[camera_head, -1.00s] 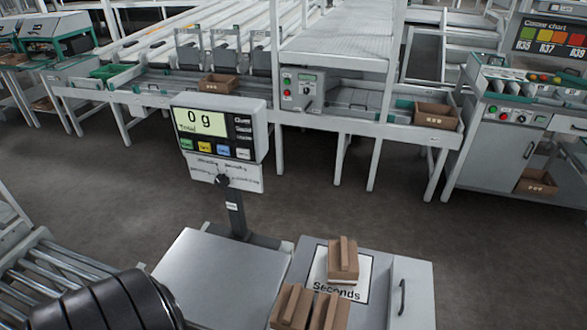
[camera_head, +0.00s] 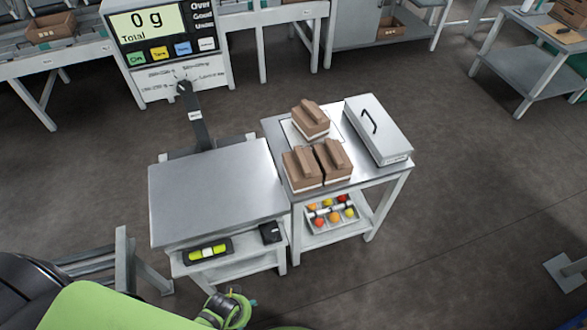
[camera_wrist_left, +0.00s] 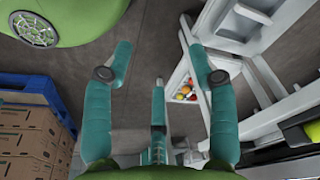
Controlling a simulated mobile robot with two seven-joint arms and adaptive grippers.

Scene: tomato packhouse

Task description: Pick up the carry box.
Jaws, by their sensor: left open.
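The carry box (camera_head: 378,129) appears to be the pale grey box with a dark handle on top. It stands on the right side of the small metal table (camera_head: 370,181) in the head view, beside brown cartons. My left gripper (camera_wrist_left: 165,72) is open in the left wrist view, its teal fingers spread with nothing between them. It hangs over the floor beside the table's legs, apart from the carry box. I cannot pick out the carry box in the wrist view. My right gripper is in neither view.
Several brown cartons (camera_head: 319,163) stand close to the carry box. A tray of colored fruit (camera_head: 331,214) lies on the lower shelf. A scale plate (camera_head: 215,190) and its display (camera_head: 162,32) are left of the table. Stacked cartons (camera_wrist_left: 30,140) on a blue pallet (camera_wrist_left: 40,90) flank my gripper.

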